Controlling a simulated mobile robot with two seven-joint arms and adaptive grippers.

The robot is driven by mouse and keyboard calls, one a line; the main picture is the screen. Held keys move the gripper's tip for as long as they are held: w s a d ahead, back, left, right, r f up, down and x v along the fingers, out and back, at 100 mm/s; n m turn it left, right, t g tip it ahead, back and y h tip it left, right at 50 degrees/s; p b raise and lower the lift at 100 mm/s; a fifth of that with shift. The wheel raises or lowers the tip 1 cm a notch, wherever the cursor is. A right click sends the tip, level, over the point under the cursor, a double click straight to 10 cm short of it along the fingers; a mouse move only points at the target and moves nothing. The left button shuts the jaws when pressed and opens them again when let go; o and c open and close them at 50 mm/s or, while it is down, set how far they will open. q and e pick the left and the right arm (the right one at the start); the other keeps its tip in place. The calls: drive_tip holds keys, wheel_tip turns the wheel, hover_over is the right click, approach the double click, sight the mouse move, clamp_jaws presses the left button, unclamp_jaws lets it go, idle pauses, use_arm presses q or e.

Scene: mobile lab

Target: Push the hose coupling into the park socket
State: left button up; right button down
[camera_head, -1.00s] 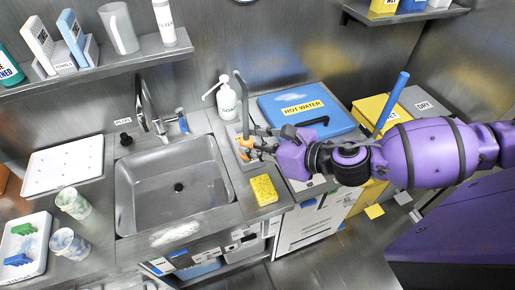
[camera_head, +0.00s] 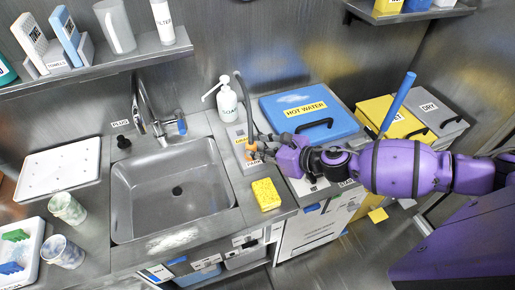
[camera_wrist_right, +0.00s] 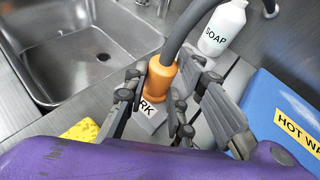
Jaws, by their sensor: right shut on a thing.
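The orange hose coupling (camera_wrist_right: 159,78) is upright between the fingers of my right gripper (camera_wrist_right: 160,92), which is shut on it. The grey hose (camera_wrist_right: 188,25) rises from its top. In the head view the coupling (camera_head: 251,151) and my right gripper (camera_head: 256,150) are at the counter strip right of the sink. The park socket is at the grey block (camera_wrist_right: 150,116) whose label reads "RK", the rest covered. The coupling's lower end is over or at this block. Fingers hide the join, so I cannot tell how deep it sits. My left gripper is out of view.
The sink (camera_head: 172,190) lies left of the socket, with a yellow sponge (camera_head: 266,194) in front. The soap bottle (camera_head: 228,105) stands behind. The blue hot water box (camera_head: 308,112) is close on the right, under my arm's side.

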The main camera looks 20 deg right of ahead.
drive_tip(key=shift+r, duration=0.1)
drive_tip(key=shift+f, duration=0.2)
drive_tip(key=c, duration=1.5)
unclamp_jaws()
drive_tip(key=shift+o, duration=0.2)
drive_tip(key=shift+r, duration=0.15)
drive_tip(key=shift+r, duration=0.2)
drive_tip(key=v, duration=1.2)
drive_tip(key=shift+d+f, duration=0.1)
drive_tip(key=shift+f, duration=0.05)
